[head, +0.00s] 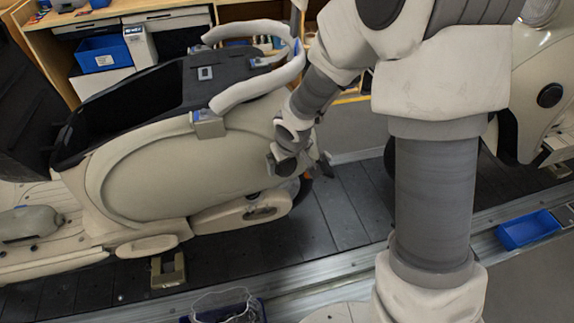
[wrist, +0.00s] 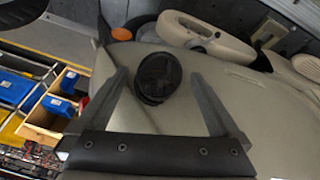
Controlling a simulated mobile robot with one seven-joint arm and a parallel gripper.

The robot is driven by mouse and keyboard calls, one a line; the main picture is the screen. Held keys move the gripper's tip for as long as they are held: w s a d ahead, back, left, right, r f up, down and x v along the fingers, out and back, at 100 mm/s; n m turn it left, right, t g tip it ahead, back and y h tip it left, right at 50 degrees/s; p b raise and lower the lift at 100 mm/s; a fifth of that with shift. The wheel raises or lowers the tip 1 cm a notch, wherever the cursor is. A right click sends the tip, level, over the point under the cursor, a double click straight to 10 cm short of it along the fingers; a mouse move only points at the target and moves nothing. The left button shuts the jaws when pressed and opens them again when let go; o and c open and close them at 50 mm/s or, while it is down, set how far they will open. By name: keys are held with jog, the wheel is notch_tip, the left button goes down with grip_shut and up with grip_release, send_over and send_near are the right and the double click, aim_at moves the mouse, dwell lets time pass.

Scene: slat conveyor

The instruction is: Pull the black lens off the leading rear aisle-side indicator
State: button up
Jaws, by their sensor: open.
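The black round lens (wrist: 158,77) sits on the cream rear bodywork of the scooter (head: 150,175) in the wrist view. My gripper (wrist: 160,76) is open, with one finger on each side of the lens and a gap showing between each finger and it. In the head view my gripper (head: 308,168) is at the scooter's right-hand end, where my arm hides the lens. Whether the fingertips reach down to the body surface cannot be told.
An orange part (wrist: 121,34) lies beyond the lens. A second cream scooter (head: 525,90) with a black round part (head: 549,95) stands at the right. Dark conveyor slats (head: 335,215) between them are clear. Shelves with a blue bin (head: 103,54) stand behind.

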jog(key=shift+w+f, duration=0.25)
jog(key=shift+f, duration=0.45)
jog(key=c, duration=1.3)
jog(key=o, duration=0.6)
jog(key=c, duration=0.5)
jog(key=shift+s+d+r+b, duration=0.1)
jog(key=shift+s+d+b, duration=0.25)
jog(key=shift+s, duration=0.4)
jog(key=shift+s+d+b, duration=0.2)
jog(key=shift+s+d, duration=0.1)
jog(key=shift+s, duration=0.4)
